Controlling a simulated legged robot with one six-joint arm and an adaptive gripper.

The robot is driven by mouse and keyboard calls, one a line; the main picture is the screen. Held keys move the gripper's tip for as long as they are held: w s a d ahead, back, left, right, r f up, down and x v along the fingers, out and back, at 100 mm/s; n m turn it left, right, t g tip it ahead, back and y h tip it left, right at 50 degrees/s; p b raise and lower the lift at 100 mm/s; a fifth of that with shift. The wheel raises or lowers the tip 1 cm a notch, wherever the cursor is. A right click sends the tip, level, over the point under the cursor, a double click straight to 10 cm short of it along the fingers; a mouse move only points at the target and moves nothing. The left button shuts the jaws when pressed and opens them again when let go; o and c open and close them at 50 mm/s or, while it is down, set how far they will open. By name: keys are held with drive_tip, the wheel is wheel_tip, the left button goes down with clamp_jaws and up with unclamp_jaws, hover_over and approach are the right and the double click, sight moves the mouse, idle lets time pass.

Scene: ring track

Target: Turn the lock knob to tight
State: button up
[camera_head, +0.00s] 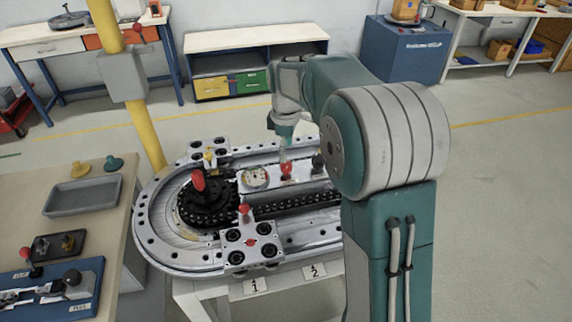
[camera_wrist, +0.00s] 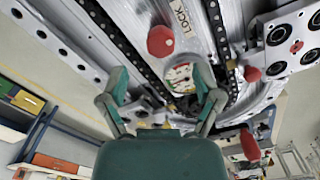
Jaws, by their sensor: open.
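The red lock knob (camera_wrist: 160,41) sits beside a white LOCK label on the metal track plate in the wrist view. In the head view a red knob (camera_head: 286,171) shows on the inner plate, just below my gripper (camera_head: 284,152). In the wrist view my gripper (camera_wrist: 162,82) has its two fingers spread with nothing held between them. The knob lies beyond the fingertips, apart from them in that picture. A round dial (camera_wrist: 181,76) with coloured marks shows between the fingers. The same dial (camera_head: 255,177) is left of the knob in the head view.
The oval ring track (camera_head: 160,226) stands on a pale stand. A larger red knob (camera_head: 198,180) and a red-tipped lever (camera_head: 244,209) rise nearby. A yellow post (camera_head: 145,120) stands behind. A workbench (camera_head: 110,225) with a grey tray is at left.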

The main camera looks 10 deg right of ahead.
sight(286, 164)
wheel_tip(286, 164, down, 6)
drive_tip(key=shift+r, duration=0.15)
clamp_jaws()
